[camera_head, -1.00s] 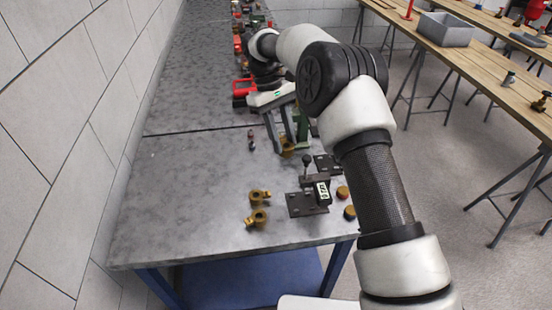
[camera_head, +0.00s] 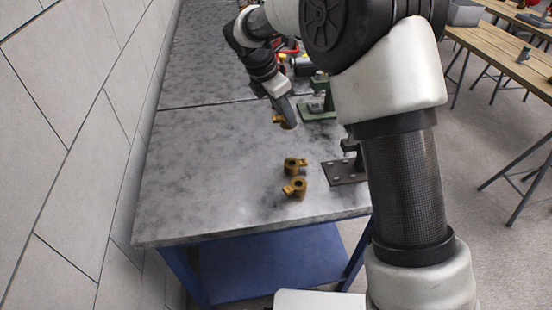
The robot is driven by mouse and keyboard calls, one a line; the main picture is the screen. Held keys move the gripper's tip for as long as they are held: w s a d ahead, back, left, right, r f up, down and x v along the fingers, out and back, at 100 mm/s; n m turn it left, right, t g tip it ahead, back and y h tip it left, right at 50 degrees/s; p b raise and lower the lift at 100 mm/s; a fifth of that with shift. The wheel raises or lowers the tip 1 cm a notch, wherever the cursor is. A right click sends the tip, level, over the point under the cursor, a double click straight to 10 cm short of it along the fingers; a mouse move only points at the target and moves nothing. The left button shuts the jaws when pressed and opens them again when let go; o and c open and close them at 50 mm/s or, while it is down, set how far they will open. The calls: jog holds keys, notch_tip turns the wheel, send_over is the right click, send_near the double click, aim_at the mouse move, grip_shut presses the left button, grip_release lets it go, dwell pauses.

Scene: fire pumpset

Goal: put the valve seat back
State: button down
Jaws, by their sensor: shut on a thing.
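My gripper (camera_head: 283,110) points down over the grey workbench (camera_head: 215,190), beyond the middle of its near section. It is shut on a brass part (camera_head: 286,121) with a small lug on its left side. Its fingers cover the part's top, and I cannot tell whether the part touches the bench. Two similar brass fittings with round holes, a farther one (camera_head: 293,165) and a nearer one (camera_head: 295,188), stand on the bench nearer me. I cannot tell for sure which brass piece is the valve seat.
A green stand (camera_head: 319,109) is just right of my gripper. A dark metal bracket plate (camera_head: 345,172) lies right of the fittings, partly behind my arm. Red items (camera_head: 291,50) are farther back. The bench's left side is clear up to the tiled wall (camera_head: 60,130).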

jog(key=shift+a+f+n, duration=0.1)
jog(key=shift+n, duration=0.2)
jog(key=shift+f, duration=0.25)
notch_tip(320, 180, down, 9)
jog(key=shift+f+b, duration=0.2)
jog(key=shift+b, duration=0.7)
jog(key=shift+f, duration=0.1)
jog(key=c, duration=1.3)
grip_release()
